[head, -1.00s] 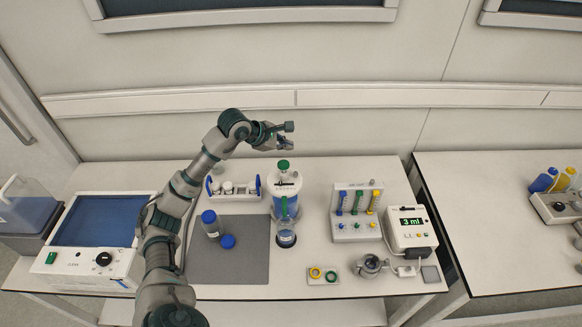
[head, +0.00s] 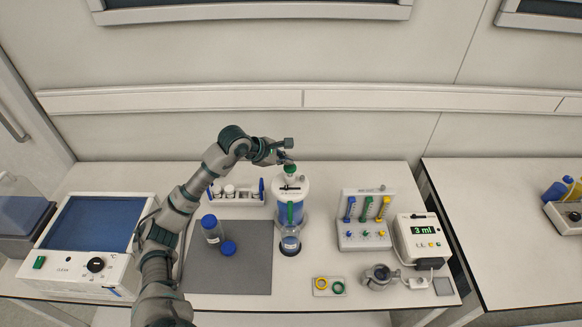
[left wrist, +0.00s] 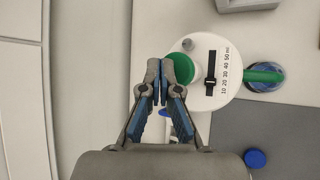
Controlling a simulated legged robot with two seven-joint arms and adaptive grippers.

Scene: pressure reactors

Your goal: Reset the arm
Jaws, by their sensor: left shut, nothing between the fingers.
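My left arm comes in from the left in the head view and bends over the bench. My left gripper (head: 286,151) is just above and behind the green knob of the reactor (head: 291,208), a white and blue cylinder. In the left wrist view the fingers of my left gripper (left wrist: 157,88) are shut with nothing between them. The green knob (left wrist: 181,68) is beside the fingertips there; I cannot tell whether they touch. The reactor's white top (left wrist: 217,90) carries a scale and a black slider. My right gripper is not in view.
A vial rack (head: 237,192) stands behind. The heater box (head: 92,240) is left. The dispenser (head: 366,220) and 3 ml meter (head: 421,240) are right.

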